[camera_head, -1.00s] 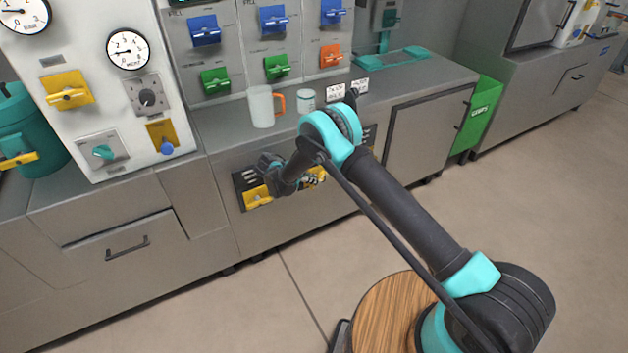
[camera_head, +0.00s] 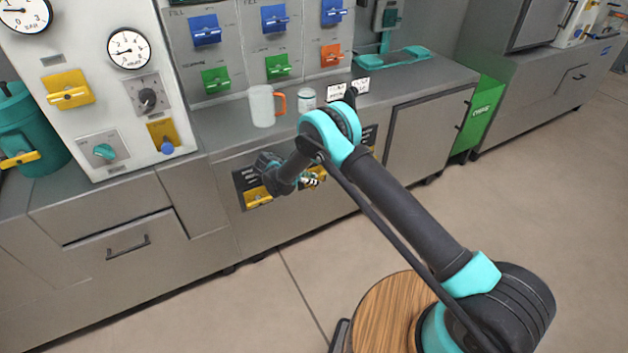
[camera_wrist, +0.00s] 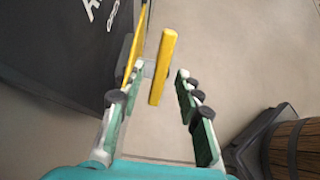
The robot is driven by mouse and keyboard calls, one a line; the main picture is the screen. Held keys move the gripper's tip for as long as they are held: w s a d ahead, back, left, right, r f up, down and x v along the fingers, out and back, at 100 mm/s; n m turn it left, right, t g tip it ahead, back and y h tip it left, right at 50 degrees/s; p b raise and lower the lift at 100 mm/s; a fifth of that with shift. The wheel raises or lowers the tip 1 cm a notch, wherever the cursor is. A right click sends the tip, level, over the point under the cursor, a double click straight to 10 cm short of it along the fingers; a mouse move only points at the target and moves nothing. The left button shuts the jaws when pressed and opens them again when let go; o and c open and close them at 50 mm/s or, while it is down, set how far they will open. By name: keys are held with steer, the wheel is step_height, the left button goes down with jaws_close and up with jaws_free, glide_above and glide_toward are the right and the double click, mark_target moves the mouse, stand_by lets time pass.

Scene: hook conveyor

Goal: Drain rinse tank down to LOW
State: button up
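Two yellow valve handles sit on dark plates low on the cabinet front in the head view. The left one (camera_head: 258,197) is in plain sight. The right one (camera_head: 319,173) is partly hidden by my gripper (camera_head: 309,181). In the wrist view a yellow handle bar (camera_wrist: 163,68) stands out from a dark plate (camera_wrist: 65,45) and lies between the fingers of my gripper (camera_wrist: 158,88). The fingers are apart, with visible room on the right side of the bar. The lettering on the plate is cut off. I cannot tell which tank any gauge belongs to.
Above stand blue fill valves (camera_head: 274,18), green valves (camera_head: 277,66) and an orange one (camera_head: 331,54). Round gauges (camera_head: 128,48) are at upper left. The floor (camera_head: 240,310) before the cabinets is clear.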

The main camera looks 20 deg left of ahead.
steer(key=v, duration=1.1)
stand_by(6.4)
